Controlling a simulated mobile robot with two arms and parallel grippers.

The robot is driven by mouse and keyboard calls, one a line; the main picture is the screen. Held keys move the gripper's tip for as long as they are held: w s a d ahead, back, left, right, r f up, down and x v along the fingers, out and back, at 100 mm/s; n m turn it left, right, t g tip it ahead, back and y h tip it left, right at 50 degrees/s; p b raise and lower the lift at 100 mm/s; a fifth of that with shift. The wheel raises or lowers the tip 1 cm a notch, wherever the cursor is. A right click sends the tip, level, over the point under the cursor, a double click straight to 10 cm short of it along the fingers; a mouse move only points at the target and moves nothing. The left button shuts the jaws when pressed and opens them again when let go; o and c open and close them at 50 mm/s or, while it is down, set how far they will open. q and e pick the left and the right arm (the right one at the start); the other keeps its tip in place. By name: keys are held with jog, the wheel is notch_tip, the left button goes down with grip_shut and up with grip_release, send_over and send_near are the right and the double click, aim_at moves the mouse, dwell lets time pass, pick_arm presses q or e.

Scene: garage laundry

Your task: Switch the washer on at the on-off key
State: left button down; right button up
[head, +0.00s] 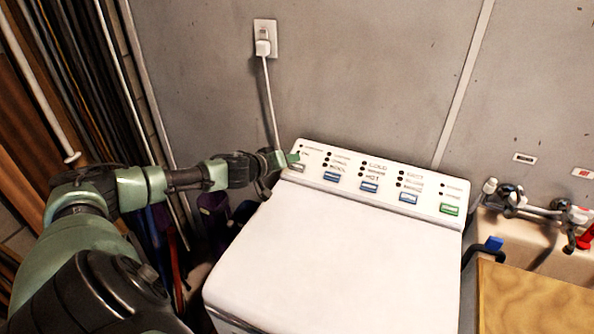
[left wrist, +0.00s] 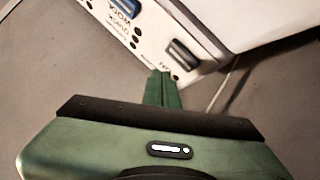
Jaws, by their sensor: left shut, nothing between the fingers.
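The white washer (head: 330,250) stands against the wall, its control panel (head: 392,168) along the back of its top. The grey key (head: 296,169) at the panel's left end has a label that looks like "ON"; it also shows in the left wrist view (left wrist: 184,54). My left gripper (head: 294,157) is shut and empty at the panel's left end, just behind the grey key. In the left wrist view its closed green fingertips (left wrist: 161,74) are by the label, beside the key. I cannot tell whether they touch the panel. My right gripper is not in view.
Several blue keys, one being the middle one (head: 369,187), and a green key (head: 449,209) line the panel to the right. A plugged cord (head: 268,90) runs down the wall behind my left gripper. A sink with taps (head: 530,205) stands right of the washer.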

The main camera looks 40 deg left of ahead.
aim_at(300, 164)
pick_arm(q)
jog(key=shift+w+a+f, duration=0.1)
jog(key=shift+w+f, duration=0.15)
jog(key=shift+f, duration=0.4)
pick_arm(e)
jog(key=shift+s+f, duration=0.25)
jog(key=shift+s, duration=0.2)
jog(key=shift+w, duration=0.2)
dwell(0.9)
pick_arm(q)
jog(key=shift+f, duration=0.15)
jog(key=shift+w+f, duration=0.15)
jog(key=shift+f, duration=0.1)
jog(key=shift+w+a+f, duration=0.1)
jog(key=shift+w+f, duration=0.05)
jog(key=shift+f, duration=0.25)
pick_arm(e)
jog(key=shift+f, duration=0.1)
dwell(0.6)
pick_arm(q)
jog(key=shift+f, duration=0.25)
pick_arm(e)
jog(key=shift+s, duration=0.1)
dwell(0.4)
pick_arm(q)
jog(key=shift+r, duration=0.15)
